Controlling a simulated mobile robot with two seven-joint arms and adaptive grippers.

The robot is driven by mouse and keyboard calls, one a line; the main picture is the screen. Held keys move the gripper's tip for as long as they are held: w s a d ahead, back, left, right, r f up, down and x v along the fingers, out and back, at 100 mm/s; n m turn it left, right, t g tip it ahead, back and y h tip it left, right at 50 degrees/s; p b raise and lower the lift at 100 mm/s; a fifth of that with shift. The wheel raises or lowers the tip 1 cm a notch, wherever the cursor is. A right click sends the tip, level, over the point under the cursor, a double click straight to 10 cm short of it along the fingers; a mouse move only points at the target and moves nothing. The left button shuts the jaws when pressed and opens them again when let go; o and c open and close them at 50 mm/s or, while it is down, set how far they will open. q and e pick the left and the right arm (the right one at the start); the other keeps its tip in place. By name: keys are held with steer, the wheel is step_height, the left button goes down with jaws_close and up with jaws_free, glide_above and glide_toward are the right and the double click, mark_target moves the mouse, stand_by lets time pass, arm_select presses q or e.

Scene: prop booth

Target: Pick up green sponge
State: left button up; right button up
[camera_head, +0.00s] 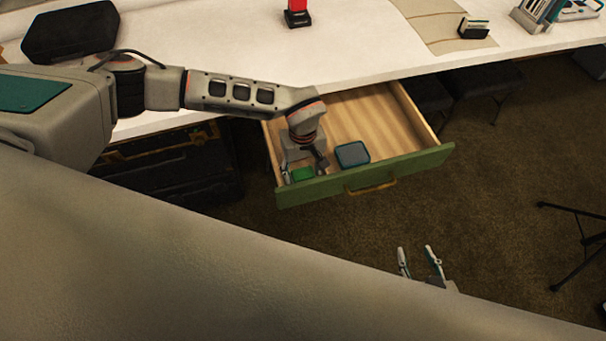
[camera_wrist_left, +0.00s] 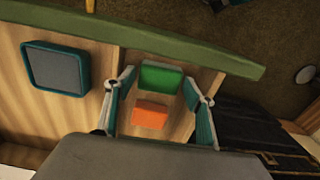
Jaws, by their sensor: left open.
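The green sponge (camera_head: 302,174) lies in the front left corner of the pulled-out drawer (camera_head: 415,163). In the left wrist view the sponge (camera_wrist_left: 161,76) shows as a green block near the drawer's front panel. My left gripper (camera_head: 304,168) reaches down into the drawer over that corner. Its open fingers (camera_wrist_left: 159,78) stand on either side of the sponge in the wrist view, with gaps to it; I cannot tell their height above it. My right gripper (camera_head: 415,251) is spread open and empty, in front of the drawer.
An orange block (camera_wrist_left: 151,115) lies behind the sponge, between my left fingers in the wrist view. A grey, teal-rimmed square item (camera_head: 352,154) lies to the right in the drawer. The white table (camera_head: 380,40) is above; a tripod stand (camera_head: 575,212) is at right.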

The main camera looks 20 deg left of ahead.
mark_target(303, 173)
arm_select(q)
steer(key=shift+f, duration=0.45)
steer(key=c, duration=0.7)
steer(key=shift+r, duration=0.15)
step_height(303, 173, up, 20)
steer(key=shift+o, duration=0.7)
